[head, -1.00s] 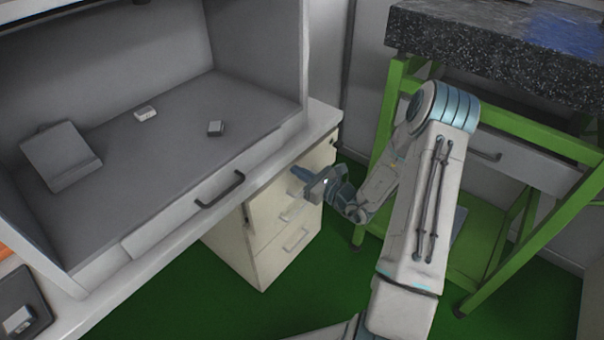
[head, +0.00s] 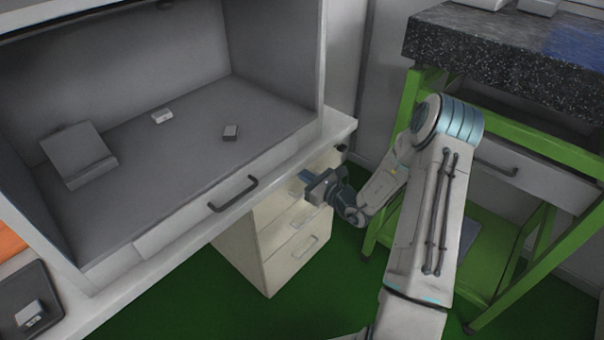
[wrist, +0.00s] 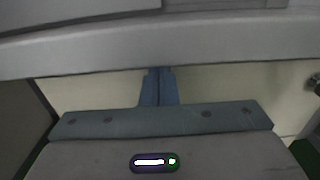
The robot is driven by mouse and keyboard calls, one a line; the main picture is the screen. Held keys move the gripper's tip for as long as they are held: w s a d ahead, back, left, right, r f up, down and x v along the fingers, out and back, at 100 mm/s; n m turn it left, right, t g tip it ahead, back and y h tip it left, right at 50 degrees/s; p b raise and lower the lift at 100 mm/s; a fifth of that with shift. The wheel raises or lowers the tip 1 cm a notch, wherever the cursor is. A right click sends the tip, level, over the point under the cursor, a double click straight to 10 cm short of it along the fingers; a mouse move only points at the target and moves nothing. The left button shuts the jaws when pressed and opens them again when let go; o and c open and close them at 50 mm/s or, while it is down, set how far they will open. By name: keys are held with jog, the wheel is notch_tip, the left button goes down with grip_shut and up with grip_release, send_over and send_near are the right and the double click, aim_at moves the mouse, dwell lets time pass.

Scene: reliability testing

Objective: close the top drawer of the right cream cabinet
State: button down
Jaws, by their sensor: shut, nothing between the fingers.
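The cream cabinet (head: 236,252) stands under the right part of the white desk, with its drawer fronts facing right. The top drawer front (head: 326,160) shows just below the desk edge, partly hidden by my gripper. It looks about level with the drawers below, but I cannot tell whether a small gap is left. My gripper (head: 304,176) is shut and empty, its fingers pointing at the top drawer front. In the wrist view the blue fingers (wrist: 158,75) are together before a cream surface (wrist: 235,88), their tips close under the desk edge; contact is unclear.
The desk edge (wrist: 160,45) overhangs just above my fingers. A grey hood with a dark handle (head: 232,194) stands on the desk. A green-framed table (head: 404,115) with a speckled stone top (head: 500,50) stands right, close to my arm. Green floor (head: 345,275) is open below.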

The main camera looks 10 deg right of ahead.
jog(key=v, duration=1.4)
jog(key=s+a+r+n+g+p, duration=0.8)
jog(key=s+a+r+n+g, duration=0.55)
jog(key=r+n, duration=0.35)
jog(key=s+d+r+n+t+h+p, duration=0.1)
jog(key=s+d+r+n+h+p, duration=0.2)
jog(key=r, duration=0.4)
jog(key=s+d+r+n+t+h+p, duration=0.1)
jog(key=s+d+r+n+h+p, duration=0.2)
jog(key=s+r+n+h, duration=0.2)
notch_tip(320, 180, up, 4)
jog(key=n+h, duration=0.2)
jog(key=n, duration=0.1)
jog(key=shift+f+h, duration=0.2)
jog(key=shift+h, duration=0.2)
jog(key=shift+a, duration=0.2)
